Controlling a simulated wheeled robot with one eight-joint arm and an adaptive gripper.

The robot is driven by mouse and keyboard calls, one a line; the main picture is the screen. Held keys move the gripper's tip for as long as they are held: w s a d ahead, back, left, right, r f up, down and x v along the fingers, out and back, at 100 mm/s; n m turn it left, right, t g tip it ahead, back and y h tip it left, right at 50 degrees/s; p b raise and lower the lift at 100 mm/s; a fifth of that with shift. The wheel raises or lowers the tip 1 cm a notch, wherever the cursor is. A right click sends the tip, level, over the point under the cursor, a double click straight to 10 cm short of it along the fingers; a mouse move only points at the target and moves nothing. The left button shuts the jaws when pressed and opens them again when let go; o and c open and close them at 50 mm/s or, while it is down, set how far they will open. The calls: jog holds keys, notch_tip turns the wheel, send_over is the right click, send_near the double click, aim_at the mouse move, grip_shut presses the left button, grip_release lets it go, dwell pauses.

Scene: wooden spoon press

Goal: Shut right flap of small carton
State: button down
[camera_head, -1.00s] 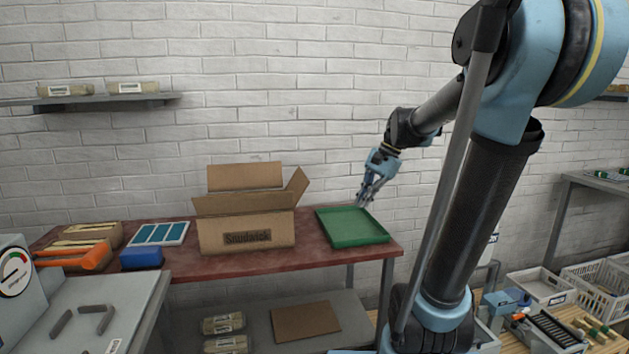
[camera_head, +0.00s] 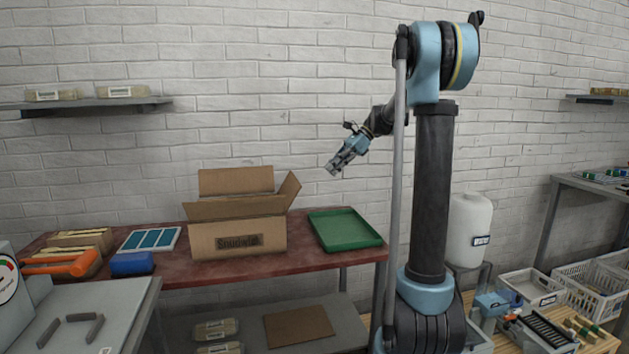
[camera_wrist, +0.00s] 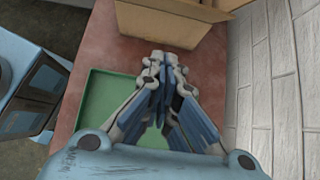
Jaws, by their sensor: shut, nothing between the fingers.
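The small cardboard carton (camera_head: 238,240) stands upright on the red table. Its back flap (camera_head: 236,181) stands up, its front flap (camera_head: 235,208) is raised, and its right flap (camera_head: 290,191) slants up and outward to the right. The left flap cannot be made out. My gripper (camera_head: 332,170) is to the right of the right flap and a little higher, apart from it, above the green tray. In the wrist view my gripper (camera_wrist: 167,60) is shut and empty, and the carton (camera_wrist: 165,25) lies beyond its fingertips.
A green tray (camera_head: 346,244) lies right of the carton on the red table (camera_head: 200,272). A blue box (camera_head: 132,263), a panel with blue cells (camera_head: 150,239) and an orange-handled tool (camera_head: 62,268) lie left. The brick wall is close behind.

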aim_at(288, 190)
jog(key=s+a+f, duration=0.3)
jog(key=a+f, duration=0.1)
jog(key=a, duration=0.6)
jog(key=shift+f, duration=0.3)
jog(key=shift+a+r, duration=0.1)
jog(key=shift+a+r+h, duration=0.15)
jog(key=shift+r+h, duration=0.05)
jog(key=shift+h, duration=0.2)
